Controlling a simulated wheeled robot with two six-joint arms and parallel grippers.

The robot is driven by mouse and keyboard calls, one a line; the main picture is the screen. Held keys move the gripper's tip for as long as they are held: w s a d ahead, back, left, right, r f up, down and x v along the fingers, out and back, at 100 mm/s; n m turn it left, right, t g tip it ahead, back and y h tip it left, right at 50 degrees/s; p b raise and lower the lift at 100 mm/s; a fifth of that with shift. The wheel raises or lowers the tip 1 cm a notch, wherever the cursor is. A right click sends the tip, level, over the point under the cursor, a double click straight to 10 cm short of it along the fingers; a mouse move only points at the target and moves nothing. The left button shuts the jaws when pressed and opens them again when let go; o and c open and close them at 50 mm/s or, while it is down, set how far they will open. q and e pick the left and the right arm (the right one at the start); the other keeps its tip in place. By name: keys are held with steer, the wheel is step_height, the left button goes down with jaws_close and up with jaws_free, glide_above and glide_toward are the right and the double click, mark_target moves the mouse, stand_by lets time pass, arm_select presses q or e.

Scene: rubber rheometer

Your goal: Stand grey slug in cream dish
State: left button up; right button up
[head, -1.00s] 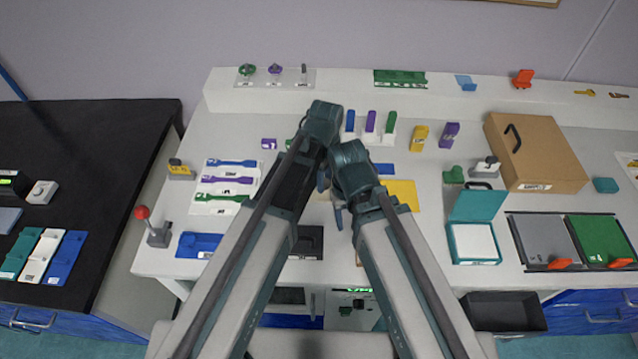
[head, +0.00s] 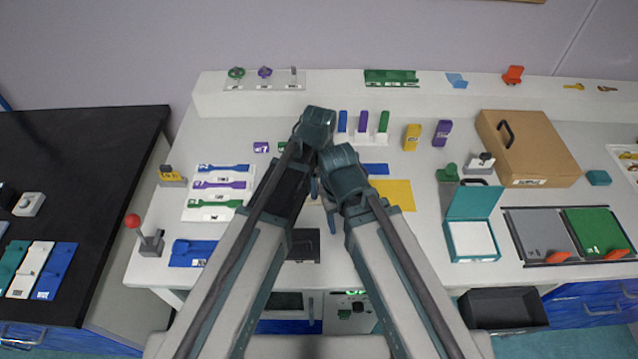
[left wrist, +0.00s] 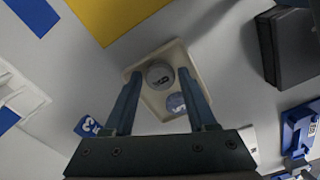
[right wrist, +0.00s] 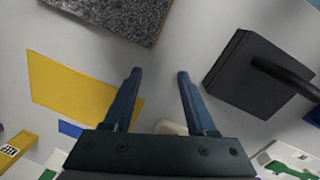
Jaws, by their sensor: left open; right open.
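In the left wrist view the cream dish (left wrist: 147,98) lies between and beyond the fingers of my left gripper (left wrist: 166,78). A grey slug (left wrist: 160,75) with a dark mark on its round top is in the dish's upper part and looks upright. A pale lilac round patch (left wrist: 176,103) lies below it in the dish; I cannot tell whether it is a recess or another piece. My left gripper is open around the slug with gaps at both sides. My right gripper (right wrist: 156,72) is open and empty, with a cream edge (right wrist: 171,128) showing low between its fingers. In the head view my arms mostly hide the dish.
A yellow sheet (head: 393,195) lies right of the grippers. A black block with a handle (right wrist: 258,75) and a speckled grey slab (right wrist: 110,15) flank the right gripper's view. My two grippers are very close together in the head view (head: 330,200).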

arm_select(q)
step_height(320, 180, up, 12)
steer(key=p, duration=1.1)
steer(key=shift+p, duration=0.4)
steer(key=s+a+m, duration=0.3)
steer(key=a+m, duration=0.3)
steer(key=a, duration=0.2)
steer(key=s+a+m, duration=0.3)
steer(key=a+m, duration=0.3)
steer(key=a, duration=0.3)
steer(key=s+d+m+y+b, duration=0.1)
steer(key=s+d+m, duration=0.3)
steer(key=d, duration=0.7)
steer(key=shift+s+f+m, duration=0.3)
steer(key=shift+s+f, duration=0.15)
steer(key=shift+s, duration=0.55)
